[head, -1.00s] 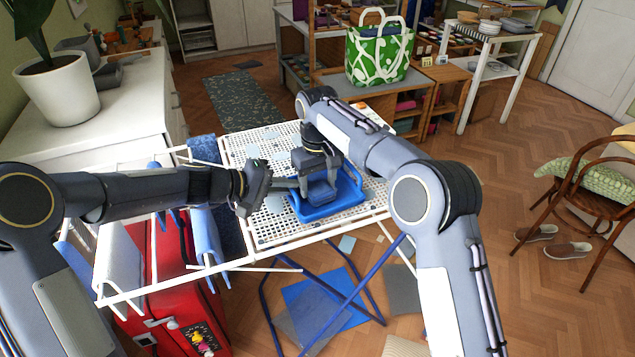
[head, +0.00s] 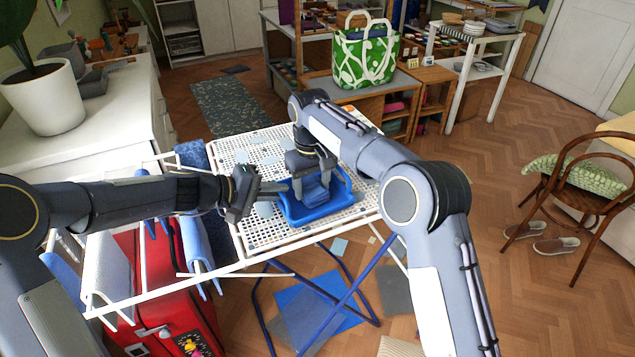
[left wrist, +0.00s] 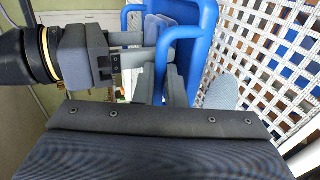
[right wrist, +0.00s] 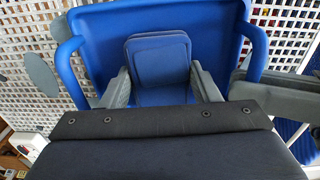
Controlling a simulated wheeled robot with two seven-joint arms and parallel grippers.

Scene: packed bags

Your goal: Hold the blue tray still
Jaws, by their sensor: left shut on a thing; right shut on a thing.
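The blue tray (head: 322,212) with raised loop handles lies on a white perforated rack top; it also shows in the right wrist view (right wrist: 100,35). My left gripper (head: 284,187) is shut on the tray's left handle, which shows in the left wrist view (left wrist: 181,45). My right gripper (head: 312,188) reaches down into the tray and is shut on a small blue rounded rectangular item (right wrist: 158,62). The item sits between its fingers, over the tray floor; whether it touches the floor is unclear. The right gripper hides part of the tray in the head view.
The white rack (head: 262,232) stands on crossed blue legs, with cloths hanging at its left. A red suitcase (head: 150,285) is below left. A green patterned bag (head: 366,55) stands on a shelf behind. A chair (head: 590,190) is at right, with open floor between.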

